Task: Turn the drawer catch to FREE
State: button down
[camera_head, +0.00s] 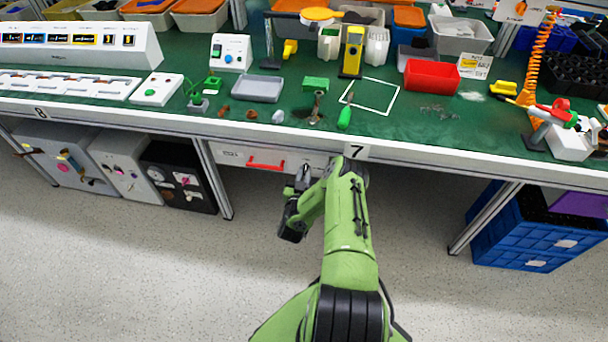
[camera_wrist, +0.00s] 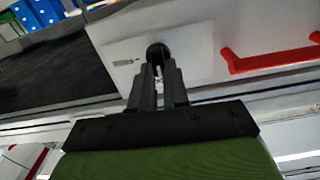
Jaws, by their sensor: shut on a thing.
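The drawer (camera_head: 232,154) hangs under the workbench and has a pale front with a red handle (camera_head: 266,163). My gripper (camera_head: 305,174) reaches the drawer front to the right of the red handle. In the wrist view my gripper (camera_wrist: 159,75) is shut on the dark round knob of the catch (camera_wrist: 157,52). A small label with dark marks (camera_wrist: 124,63) sits beside the knob on the pale drawer front (camera_wrist: 195,45). The fingers hide part of the knob, and I cannot read its setting. The red handle also shows in the wrist view (camera_wrist: 265,62).
The green bench top (camera_head: 430,125) above carries several tools and bins. A bench leg (camera_head: 218,180) and a black box (camera_head: 178,180) stand left of the drawer. Blue crates (camera_head: 520,235) stand at the right. The floor (camera_head: 430,240) between is clear.

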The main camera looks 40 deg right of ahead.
jog(key=shift+s+d+f+m+b, duration=0.15)
jog(key=shift+f+m, duration=0.05)
jog(key=shift+m, duration=2.7)
jog(key=shift+s+d+f+m+b, duration=0.1)
jog(key=shift+s+f+m+b, duration=0.05)
jog(key=shift+m, duration=2.75)
jog(key=shift+s+d+f+m+b, duration=0.15)
jog(key=shift+f+m, duration=0.05)
jog(key=shift+m, duration=2.7)
jog(key=c, duration=1.1)
grip_release()
jog(key=shift+c, duration=0.2)
jog(key=shift+f, duration=0.1)
